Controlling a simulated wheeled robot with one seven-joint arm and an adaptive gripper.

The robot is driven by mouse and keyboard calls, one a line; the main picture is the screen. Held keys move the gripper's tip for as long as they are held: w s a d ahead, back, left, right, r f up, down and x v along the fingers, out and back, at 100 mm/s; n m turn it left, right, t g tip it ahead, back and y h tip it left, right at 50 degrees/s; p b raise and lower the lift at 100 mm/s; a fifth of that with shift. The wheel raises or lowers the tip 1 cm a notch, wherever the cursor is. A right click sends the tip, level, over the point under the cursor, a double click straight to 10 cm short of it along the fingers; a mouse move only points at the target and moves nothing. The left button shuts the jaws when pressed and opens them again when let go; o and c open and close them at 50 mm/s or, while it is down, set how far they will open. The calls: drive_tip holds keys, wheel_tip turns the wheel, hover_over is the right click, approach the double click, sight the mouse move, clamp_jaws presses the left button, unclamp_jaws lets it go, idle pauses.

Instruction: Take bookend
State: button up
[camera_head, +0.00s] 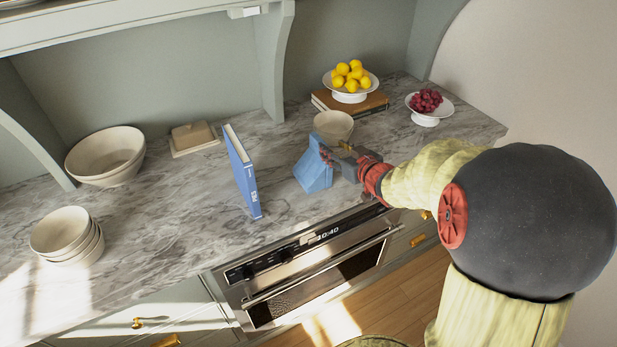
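The blue bookend (312,172), a wedge-like shape, stands on the marble counter near its front edge, right of the standing blue book. My gripper (335,156) comes in from the right at the bookend's upper right side. Its dark fingertips overlap the bookend's right edge in this view. The fingers are small here, and I cannot tell whether they are closed on the bookend or only beside it. The bookend's underside and far side are hidden.
A blue book (243,172) stands upright left of the bookend. A cream bowl (333,125) is close behind my gripper. Lemons (352,74) and grapes (426,100) sit in stands at the back right. Stacked bowls (68,238) stand left. An oven (315,265) is below the counter edge.

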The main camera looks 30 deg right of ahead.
sight(312, 164)
drive_tip(key=w+f, duration=0.1)
drive_tip(key=w+f+y+b, duration=0.1)
drive_tip(key=shift+w+a+f, duration=0.3)
drive_tip(key=b+x, duration=0.1)
drive_tip(key=x, duration=0.1)
drive_tip(key=b+x, duration=0.1)
drive_tip(key=x, duration=0.2)
drive_tip(key=shift+w+d+f, duration=0.1)
drive_tip(key=shift+d+f, duration=0.05)
drive_tip(key=shift+d, duration=0.1)
drive_tip(key=shift+c, duration=1.4)
clamp_jaws()
